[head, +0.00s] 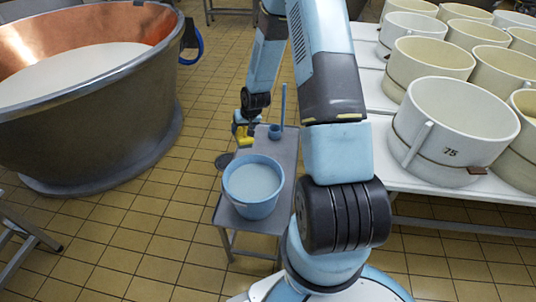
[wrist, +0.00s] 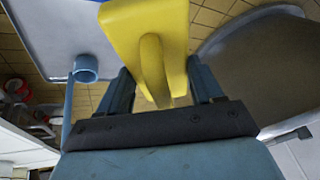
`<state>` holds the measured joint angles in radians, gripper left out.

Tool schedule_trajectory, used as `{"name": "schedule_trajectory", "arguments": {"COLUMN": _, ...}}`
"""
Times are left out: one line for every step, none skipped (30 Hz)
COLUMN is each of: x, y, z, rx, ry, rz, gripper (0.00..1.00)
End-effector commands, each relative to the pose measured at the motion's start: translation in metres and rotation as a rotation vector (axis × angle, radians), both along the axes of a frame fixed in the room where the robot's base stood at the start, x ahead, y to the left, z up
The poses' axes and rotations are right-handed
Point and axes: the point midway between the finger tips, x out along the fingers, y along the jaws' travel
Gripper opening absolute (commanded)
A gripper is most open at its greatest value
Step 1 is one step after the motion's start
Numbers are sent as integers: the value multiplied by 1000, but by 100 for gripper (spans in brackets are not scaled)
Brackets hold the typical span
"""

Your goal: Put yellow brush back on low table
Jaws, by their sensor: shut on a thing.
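The yellow brush (head: 243,136) is in my gripper (head: 246,119), at the far left edge of the grey low table (head: 283,160) in the head view. In the wrist view the brush (wrist: 148,38) fills the space between the two fingers, with its handle toward the palm. My gripper (wrist: 160,88) is shut on it. The table top (wrist: 55,30) shows at upper left there, partly behind the brush, with floor tiles beyond its edge. I cannot tell whether the brush touches the table.
A blue bucket (head: 253,189) of pale liquid stands on the table's near end. A blue long-handled cup (head: 275,131) stands near the brush, handle upright. A copper vat (head: 100,120) is to the left. White moulds (head: 452,128) crowd a white table to the right.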

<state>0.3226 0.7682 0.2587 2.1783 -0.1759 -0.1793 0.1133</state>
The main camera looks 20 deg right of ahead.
Motion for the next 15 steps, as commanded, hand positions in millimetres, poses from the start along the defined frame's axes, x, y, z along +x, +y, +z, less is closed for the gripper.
{"name": "schedule_trajectory", "arguments": {"x": 8, "y": -11, "z": -10, "rx": -2, "ry": 0, "rz": -46, "gripper": 17}}
{"name": "schedule_trajectory", "arguments": {"x": 13, "y": -17, "z": -15, "rx": -2, "ry": -1, "rz": -75, "gripper": 17}}
{"name": "schedule_trajectory", "arguments": {"x": 20, "y": -27, "z": -22, "rx": -6, "ry": -2, "rz": -114, "gripper": 17}}
{"name": "schedule_trajectory", "arguments": {"x": 24, "y": -34, "z": -27, "rx": -9, "ry": -1, "rz": -142, "gripper": 17}}
{"name": "schedule_trajectory", "arguments": {"x": 28, "y": -41, "z": -32, "rx": -13, "ry": -2, "rz": -171, "gripper": 17}}
{"name": "schedule_trajectory", "arguments": {"x": 33, "y": -50, "z": -40, "rx": -18, "ry": 0, "rz": -208, "gripper": 17}}
{"name": "schedule_trajectory", "arguments": {"x": 36, "y": -58, "z": -45, "rx": -21, "ry": 1, "rz": -237, "gripper": 17}}
{"name": "schedule_trajectory", "arguments": {"x": 39, "y": -65, "z": -51, "rx": -26, "ry": 2, "rz": -264, "gripper": 17}}
{"name": "schedule_trajectory", "arguments": {"x": 43, "y": -75, "z": -57, "rx": -32, "ry": 3, "rz": -301, "gripper": 17}}
{"name": "schedule_trajectory", "arguments": {"x": 45, "y": -82, "z": -63, "rx": -37, "ry": 5, "rz": -327, "gripper": 17}}
{"name": "schedule_trajectory", "arguments": {"x": 47, "y": -89, "z": -68, "rx": -41, "ry": 6, "rz": -352, "gripper": 17}}
{"name": "schedule_trajectory", "arguments": {"x": 50, "y": -97, "z": -74, "rx": -47, "ry": 10, "rz": -382, "gripper": 17}}
{"name": "schedule_trajectory", "arguments": {"x": 51, "y": -102, "z": -79, "rx": -51, "ry": 13, "rz": -404, "gripper": 17}}
{"name": "schedule_trajectory", "arguments": {"x": 52, "y": -108, "z": -82, "rx": -55, "ry": 15, "rz": -424, "gripper": 17}}
{"name": "schedule_trajectory", "arguments": {"x": 53, "y": -114, "z": -87, "rx": -60, "ry": 18, "rz": -447, "gripper": 17}}
